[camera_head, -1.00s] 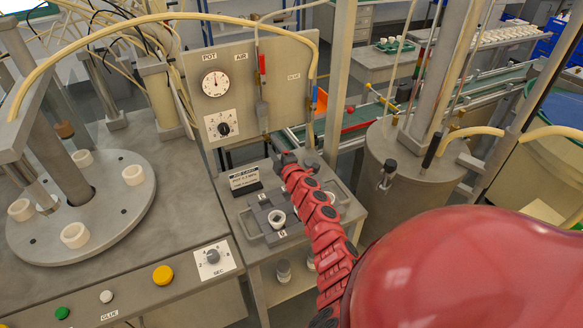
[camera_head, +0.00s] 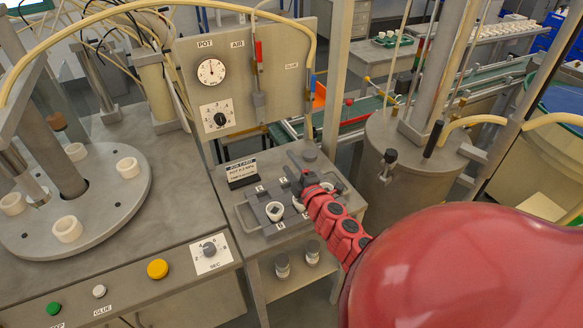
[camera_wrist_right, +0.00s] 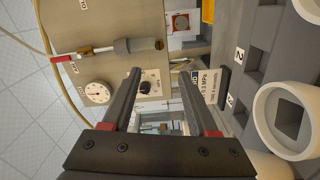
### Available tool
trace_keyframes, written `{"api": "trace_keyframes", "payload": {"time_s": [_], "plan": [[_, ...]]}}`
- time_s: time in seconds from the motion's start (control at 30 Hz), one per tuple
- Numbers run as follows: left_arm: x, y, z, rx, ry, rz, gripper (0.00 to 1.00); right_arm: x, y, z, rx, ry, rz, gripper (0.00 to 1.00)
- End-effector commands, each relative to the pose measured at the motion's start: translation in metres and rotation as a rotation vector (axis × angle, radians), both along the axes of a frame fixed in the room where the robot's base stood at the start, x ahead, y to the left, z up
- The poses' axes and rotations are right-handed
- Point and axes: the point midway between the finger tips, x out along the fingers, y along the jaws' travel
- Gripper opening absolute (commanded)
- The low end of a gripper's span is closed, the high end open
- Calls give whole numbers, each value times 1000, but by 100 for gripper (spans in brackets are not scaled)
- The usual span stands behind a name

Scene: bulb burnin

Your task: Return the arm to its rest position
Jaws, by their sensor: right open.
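My right arm, red and segmented, comes in from the right in the head view. Its dark right gripper (camera_head: 297,172) is over the small stand beside the glue pot. In the right wrist view the two black fingers (camera_wrist_right: 162,82) are apart, with nothing between them. Beyond them are the panel with its gauge and dial, and the job card (camera_wrist_right: 203,82). A white ring-shaped cup (camera_wrist_right: 292,118) is close at the right of that view, apart from the fingers. My left gripper is not in view.
A grey fixture (camera_head: 252,222) holding a white cup (camera_head: 274,211) is on the stand below the gripper. The gauge panel (camera_head: 270,75) rises behind it. A metal pot (camera_head: 395,190) stands to the right. A round turntable (camera_head: 115,205) with several white rings is at left.

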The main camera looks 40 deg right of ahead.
Motion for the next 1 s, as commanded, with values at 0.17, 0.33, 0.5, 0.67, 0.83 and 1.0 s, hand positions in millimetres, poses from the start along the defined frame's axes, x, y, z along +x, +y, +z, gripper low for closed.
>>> {"api": "trace_keyframes", "payload": {"time_s": [0.17,0.33,0.5,0.67,0.83,1.0], "plan": [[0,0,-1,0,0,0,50,-5,2,0,0,0,0,60],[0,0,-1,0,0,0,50,-5,2,0,0,0,0,60],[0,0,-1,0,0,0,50,-5,2,0,0,0,0,60],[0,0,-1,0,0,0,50,-5,2,0,1,0,1,60],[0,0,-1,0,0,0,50,1,38,-9,80,-33,109,60],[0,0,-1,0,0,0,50,-6,157,-10,347,-197,463,60]]}}
